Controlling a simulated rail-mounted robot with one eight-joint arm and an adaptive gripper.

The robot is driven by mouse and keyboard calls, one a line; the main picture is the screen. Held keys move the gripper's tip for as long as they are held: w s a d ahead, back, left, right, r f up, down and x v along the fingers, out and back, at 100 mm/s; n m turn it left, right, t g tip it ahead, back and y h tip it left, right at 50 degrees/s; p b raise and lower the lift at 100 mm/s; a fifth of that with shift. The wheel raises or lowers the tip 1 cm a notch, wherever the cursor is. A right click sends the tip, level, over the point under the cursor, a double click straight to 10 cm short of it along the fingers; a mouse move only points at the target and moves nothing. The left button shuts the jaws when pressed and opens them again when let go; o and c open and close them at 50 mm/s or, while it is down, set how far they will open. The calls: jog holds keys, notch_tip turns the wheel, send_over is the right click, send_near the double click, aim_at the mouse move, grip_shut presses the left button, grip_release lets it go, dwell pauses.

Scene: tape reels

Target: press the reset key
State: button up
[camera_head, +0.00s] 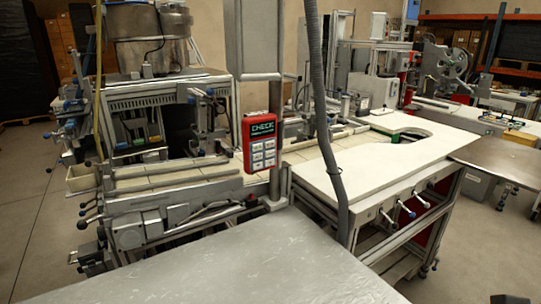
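A red control box (261,142) is mounted on a grey metal post in the middle of the view. Its dark display (262,128) reads "CHECK" in light letters, with a smaller line below that I cannot read. Under the display is a keypad (263,154) with several pale keys in two columns. The key labels are too small to read, so I cannot tell which one is the reset key. My gripper is not in view, and nothing covers the front of the box.
A grey metal surface (230,270) fills the bottom foreground. A thick grey hose (326,130) hangs right of the box. A white worktable (370,170) with small levers stands to the right. Machinery with a steel drum (150,50) stands at left. Open floor (35,210) lies far left.

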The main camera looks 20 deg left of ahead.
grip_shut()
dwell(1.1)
